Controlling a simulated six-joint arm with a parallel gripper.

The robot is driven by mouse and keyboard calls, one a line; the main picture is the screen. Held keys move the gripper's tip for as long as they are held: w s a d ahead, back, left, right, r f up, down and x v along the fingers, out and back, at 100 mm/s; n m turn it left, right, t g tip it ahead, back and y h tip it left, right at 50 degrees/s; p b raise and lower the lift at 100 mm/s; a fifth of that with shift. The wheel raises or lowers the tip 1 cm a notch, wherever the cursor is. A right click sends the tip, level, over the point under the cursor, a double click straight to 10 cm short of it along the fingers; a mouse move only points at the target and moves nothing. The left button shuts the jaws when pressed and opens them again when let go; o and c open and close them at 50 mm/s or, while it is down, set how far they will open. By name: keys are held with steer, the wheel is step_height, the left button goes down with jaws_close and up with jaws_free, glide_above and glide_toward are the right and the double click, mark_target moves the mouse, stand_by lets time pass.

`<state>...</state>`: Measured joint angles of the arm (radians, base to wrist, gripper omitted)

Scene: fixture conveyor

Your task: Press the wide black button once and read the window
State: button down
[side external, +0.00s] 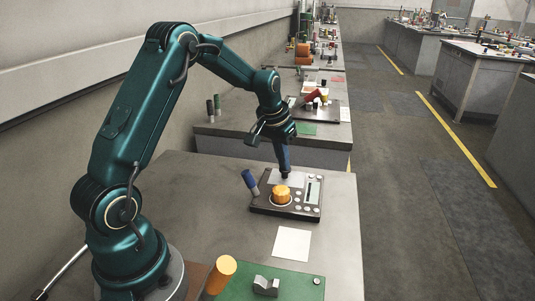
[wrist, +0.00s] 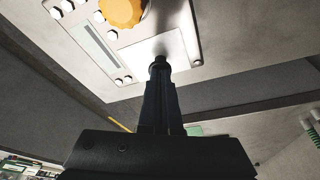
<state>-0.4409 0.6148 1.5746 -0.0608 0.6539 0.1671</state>
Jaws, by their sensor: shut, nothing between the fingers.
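The control panel (side external: 262,209) lies on the bench and carries an orange knob (side external: 282,194), several small white buttons and a narrow pale window (side external: 313,192). The knob (wrist: 122,10) and window (wrist: 96,48) also show in the wrist view; I cannot read anything in the window. My gripper (side external: 285,176) points down, shut and empty, at the panel's far side, over a pale plate (wrist: 176,50). A dark round end shows at the fingertips (wrist: 159,62); I cannot tell whether it is the black button or whether they touch. The button is not clearly visible elsewhere.
A blue handle (side external: 249,181) stands tilted at the panel's left edge. A white sheet (side external: 292,244) lies in front. A green mat (side external: 285,283) with a grey block (side external: 265,286) and an orange cylinder (side external: 222,271) are nearer. The bench right of the panel is clear.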

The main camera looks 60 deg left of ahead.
steer(key=shift+f, duration=0.2)
steer(key=shift+r, duration=3.05)
